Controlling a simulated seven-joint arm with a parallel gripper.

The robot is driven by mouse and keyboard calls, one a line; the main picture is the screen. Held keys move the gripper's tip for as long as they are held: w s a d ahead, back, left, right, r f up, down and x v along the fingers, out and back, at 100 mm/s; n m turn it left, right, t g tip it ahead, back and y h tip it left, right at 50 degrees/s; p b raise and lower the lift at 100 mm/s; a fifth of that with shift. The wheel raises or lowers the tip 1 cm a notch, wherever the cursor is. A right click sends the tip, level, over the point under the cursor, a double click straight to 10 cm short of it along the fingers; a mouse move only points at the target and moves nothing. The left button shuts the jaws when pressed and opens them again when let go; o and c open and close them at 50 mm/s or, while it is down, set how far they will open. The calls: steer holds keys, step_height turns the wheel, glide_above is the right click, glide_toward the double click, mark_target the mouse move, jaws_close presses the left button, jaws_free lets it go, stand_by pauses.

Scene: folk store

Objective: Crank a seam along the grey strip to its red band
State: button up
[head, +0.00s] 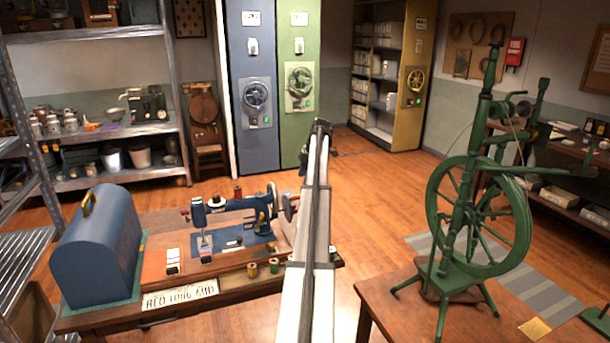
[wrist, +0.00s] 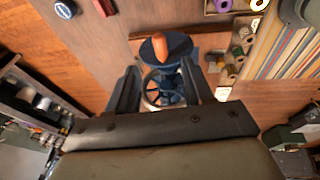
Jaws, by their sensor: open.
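A blue hand-crank sewing machine (head: 232,207) stands on a wooden base (head: 235,262) on the table. Its crank wheel is at the right end, partly behind my arm. In the wrist view the blue wheel (wrist: 160,92) and an orange crank knob (wrist: 179,45) show beyond my open gripper (wrist: 160,68). The knob is ahead of the fingertips, and the gripper holds nothing. A pale strip (head: 205,243) lies under the needle; its bands are too small to make out. A card reading "RED LONG MID" (head: 180,293) is at the table's front.
A blue domed case (head: 97,245) stands left of the machine. Thread spools (head: 252,270) sit at the base's front right. A green spinning wheel (head: 478,215) stands on a separate table at right. Cabinets and shelves line the back; open floor lies between.

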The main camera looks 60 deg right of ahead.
mark_target(299, 195)
steer(key=shift+x, duration=4.65)
steer(key=shift+w+f, duration=0.1)
steer(key=shift+f, duration=0.05)
steer(key=shift+c, duration=0.4)
steer(key=c, duration=0.7)
steer(key=shift+c, duration=0.2)
